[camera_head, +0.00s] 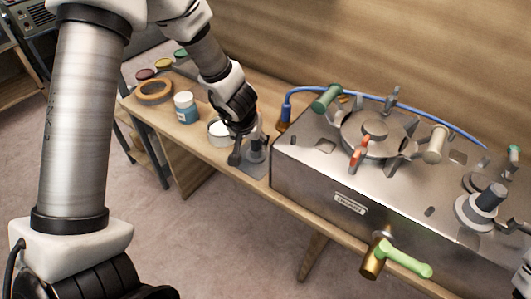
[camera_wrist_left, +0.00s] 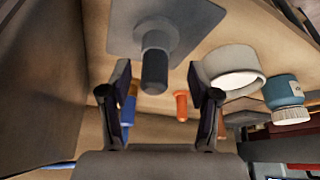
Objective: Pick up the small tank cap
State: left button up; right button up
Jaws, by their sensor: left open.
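What looks like the small tank cap, a grey round piece with a dark cylindrical grip (camera_wrist_left: 154,68), stands on a square grey plate (camera_wrist_left: 198,15) in the left wrist view. My left gripper (camera_wrist_left: 158,98) is open, with one finger on each side of the dark grip in that view and a visible gap to both. In the head view my left gripper (camera_head: 248,148) is low over the wooden bench at the plate (camera_head: 248,168) and partly hides the cap.
A metal unit (camera_head: 320,175) with valves stands close right of the plate; a larger dark-gripped cap (camera_head: 488,197) sits on it. A white ring-shaped item (camera_head: 218,133), blue jar (camera_head: 186,108) and tape roll (camera_head: 154,92) stand left. A blue hose (camera_head: 335,88) runs behind.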

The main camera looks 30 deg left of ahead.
aim_at(255, 147)
pick_arm(q)
jog(key=b+x, duration=0.1)
jog(key=x, duration=0.2)
jog(key=d+b+x, duration=0.1)
jog(key=shift+w+a+f+b, duration=0.1)
jog(key=shift+f+b, duration=0.15)
jog(key=shift+b, duration=0.1)
jog(key=shift+w+a+f, duration=0.1)
jog(key=shift+w, duration=0.05)
jog(key=shift+a, duration=0.1)
jog(key=shift+c, duration=0.7)
grip_shut()
